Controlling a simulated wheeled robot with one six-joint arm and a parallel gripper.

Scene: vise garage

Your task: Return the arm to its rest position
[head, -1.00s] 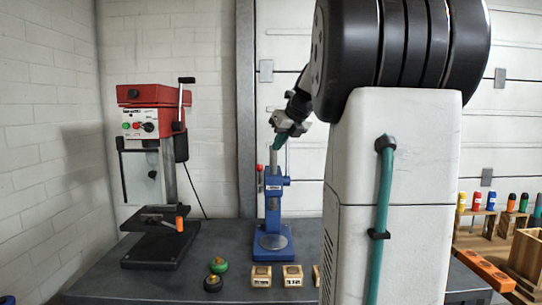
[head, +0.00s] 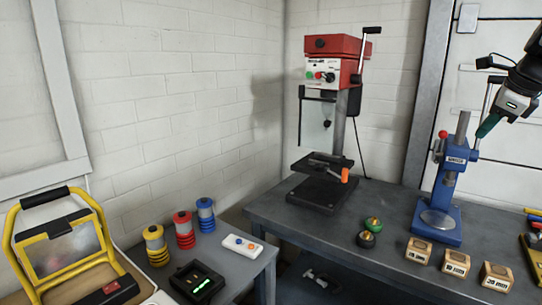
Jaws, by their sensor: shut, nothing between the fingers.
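My gripper (head: 487,126) is at the upper right of the head view, at the end of my dark arm, which enters from the right edge. Its teal fingertips point down and left and are shut with nothing between them. In the picture they appear just right of the upper post of the blue press (head: 449,175). I cannot tell the gap in depth between them. The rest of my arm is outside the view.
A red drill press (head: 333,48) stands on the grey workbench (head: 300,215).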

